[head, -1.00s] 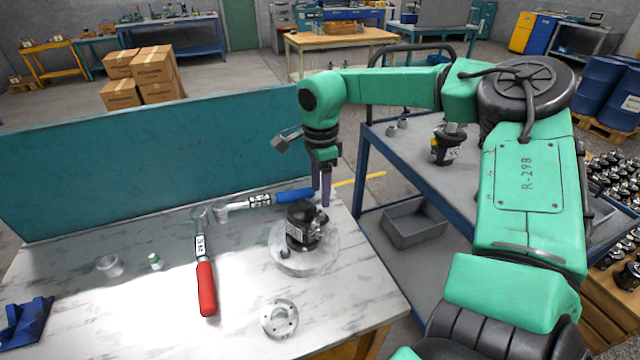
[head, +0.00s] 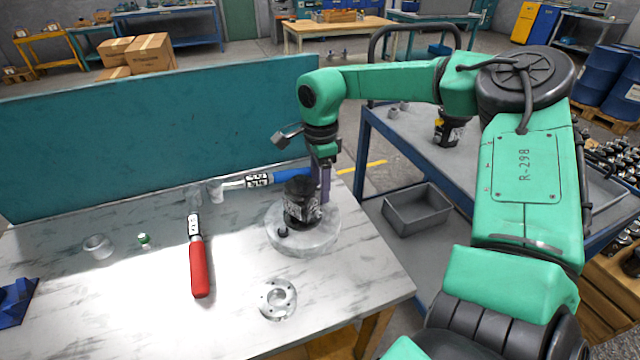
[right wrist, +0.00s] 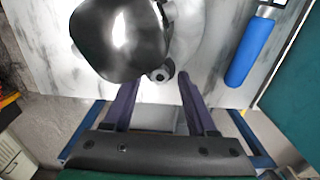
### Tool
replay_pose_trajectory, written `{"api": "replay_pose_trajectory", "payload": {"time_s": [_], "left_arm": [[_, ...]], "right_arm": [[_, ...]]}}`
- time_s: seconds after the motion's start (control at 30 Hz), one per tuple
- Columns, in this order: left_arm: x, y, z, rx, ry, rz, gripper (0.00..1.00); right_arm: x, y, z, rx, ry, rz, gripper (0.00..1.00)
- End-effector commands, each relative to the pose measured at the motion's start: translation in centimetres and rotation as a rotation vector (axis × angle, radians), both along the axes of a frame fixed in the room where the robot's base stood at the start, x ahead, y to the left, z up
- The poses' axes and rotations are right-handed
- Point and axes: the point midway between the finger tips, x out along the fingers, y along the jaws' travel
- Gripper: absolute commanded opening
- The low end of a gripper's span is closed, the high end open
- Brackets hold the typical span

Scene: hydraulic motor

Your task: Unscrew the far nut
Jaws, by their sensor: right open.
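The black hydraulic motor (head: 301,203) stands on a round pale plate (head: 290,244) on the marble-look table. A small dark nut or bolt (head: 283,232) sits on the plate's near side. The motor's rounded black body (right wrist: 120,40) fills the upper left of the right wrist view. The far nut (right wrist: 160,74) shows there at the motor's edge. My right gripper (head: 322,182) is just behind and right of the motor, pointing down. In the right wrist view its open fingers (right wrist: 157,92) lie either side of the nut's line, with no visible grip. My left gripper is out of view.
A red-handled wrench (head: 199,265) and a blue-handled wrench (head: 290,174) lie on the table. A flanged ring (head: 278,299) lies in front of the plate. A teal panel (head: 150,150) closes the table's back. A blue-framed cart (head: 365,150) stands to the right.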

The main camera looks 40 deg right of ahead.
Motion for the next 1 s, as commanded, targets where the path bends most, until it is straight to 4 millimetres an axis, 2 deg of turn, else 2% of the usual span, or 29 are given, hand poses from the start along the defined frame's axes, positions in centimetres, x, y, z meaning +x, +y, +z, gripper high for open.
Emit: {"api": "replay_pose_trajectory", "payload": {"time_s": [0.1, 0.13, 0.27, 0.3, 0.47, 0.6, 0.7, 1.0], "left_arm": [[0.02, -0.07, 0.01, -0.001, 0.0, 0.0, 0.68], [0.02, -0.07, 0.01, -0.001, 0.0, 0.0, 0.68], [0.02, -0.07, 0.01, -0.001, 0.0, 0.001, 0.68], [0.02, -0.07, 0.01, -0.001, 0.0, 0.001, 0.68], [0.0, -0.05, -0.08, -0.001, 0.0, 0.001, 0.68], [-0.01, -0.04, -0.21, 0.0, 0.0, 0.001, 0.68], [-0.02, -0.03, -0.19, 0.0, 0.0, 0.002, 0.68], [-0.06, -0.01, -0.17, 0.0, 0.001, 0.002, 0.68]], "right_arm": [[0.0, 0.0, 0.02, 0.0, 0.0, 0.0, 0.57], [0.0, 0.0, 0.02, 0.0, 0.0, 0.0, 0.54], [0.0, 0.0, 0.02, 0.0, 0.0, 0.0, 0.04], [0.0, 0.01, 0.02, 0.001, 0.0, 0.0, 0.0], [0.01, 0.01, 0.01, 0.001, 0.0, 0.057, 0.0], [0.03, 0.01, 0.06, 0.001, -0.001, 0.337, 0.0], [0.02, 0.02, 0.12, 0.001, 0.0, 0.478, 0.0], [0.02, 0.02, 0.14, 0.001, 0.0, 0.527, 0.0]]}}
